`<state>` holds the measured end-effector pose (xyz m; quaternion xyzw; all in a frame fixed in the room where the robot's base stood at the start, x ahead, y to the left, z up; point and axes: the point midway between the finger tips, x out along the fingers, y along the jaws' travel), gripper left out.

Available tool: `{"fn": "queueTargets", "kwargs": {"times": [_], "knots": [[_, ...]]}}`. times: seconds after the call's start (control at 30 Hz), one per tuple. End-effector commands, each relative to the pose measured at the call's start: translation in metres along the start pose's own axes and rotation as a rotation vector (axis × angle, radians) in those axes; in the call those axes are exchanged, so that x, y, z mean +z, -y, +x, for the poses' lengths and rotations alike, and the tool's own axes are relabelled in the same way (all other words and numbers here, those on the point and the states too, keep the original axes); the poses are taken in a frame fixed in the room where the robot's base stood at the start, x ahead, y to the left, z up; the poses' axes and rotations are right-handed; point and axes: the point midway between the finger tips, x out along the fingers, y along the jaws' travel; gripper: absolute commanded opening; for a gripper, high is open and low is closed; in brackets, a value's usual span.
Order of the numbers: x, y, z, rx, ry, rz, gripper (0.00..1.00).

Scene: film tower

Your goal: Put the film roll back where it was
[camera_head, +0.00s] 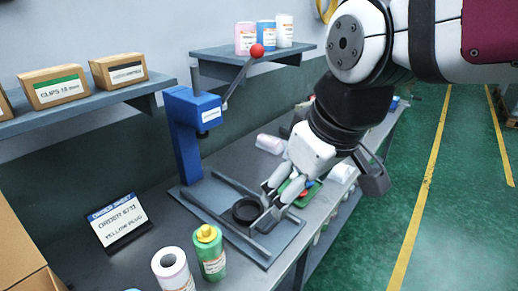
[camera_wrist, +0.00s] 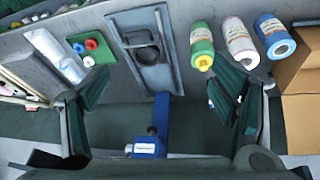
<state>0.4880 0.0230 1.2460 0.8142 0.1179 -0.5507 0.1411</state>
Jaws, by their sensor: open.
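A green film roll (camera_head: 210,252) with a yellow plug in its top stands upright on the near part of the bench. It also shows in the wrist view (camera_wrist: 202,45). A white and pink roll (camera_head: 170,268) with an open core stands beside it, and a blue one (camera_wrist: 273,35) shows beyond in the wrist view. The blue press (camera_head: 187,125) has a red-knobbed lever and a base plate with an empty-looking black ring (camera_head: 246,211). My gripper (camera_head: 270,200) is open and empty over the plate, near the ring; its fingers spread wide in the wrist view (camera_wrist: 160,100).
An order sheet (camera_head: 118,220) reading "yellow plug" stands left of the press. A wall shelf (camera_head: 215,58) holds pink, blue and white rolls. Other rolls (camera_head: 270,143) lie at the bench's far part, near a green tray (camera_head: 297,198) with coloured plugs. Cartons stand at left.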

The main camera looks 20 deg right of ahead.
Motion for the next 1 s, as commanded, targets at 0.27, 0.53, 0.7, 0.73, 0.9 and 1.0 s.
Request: {"fn": "queueTargets", "kwargs": {"times": [0.27, 0.53, 0.7, 0.73, 0.9, 1.0], "knots": [[0.044, -0.006, -0.022, 0.054, -0.086, 0.328, 0.79], [0.049, -0.006, -0.023, 0.058, -0.094, 0.368, 0.79], [0.048, -0.006, -0.023, 0.058, -0.094, 0.367, 0.79], [0.048, -0.006, -0.023, 0.057, -0.094, 0.366, 0.79], [0.048, -0.006, -0.023, 0.057, -0.094, 0.366, 0.79], [0.048, -0.006, -0.023, 0.057, -0.094, 0.366, 0.79]]}}
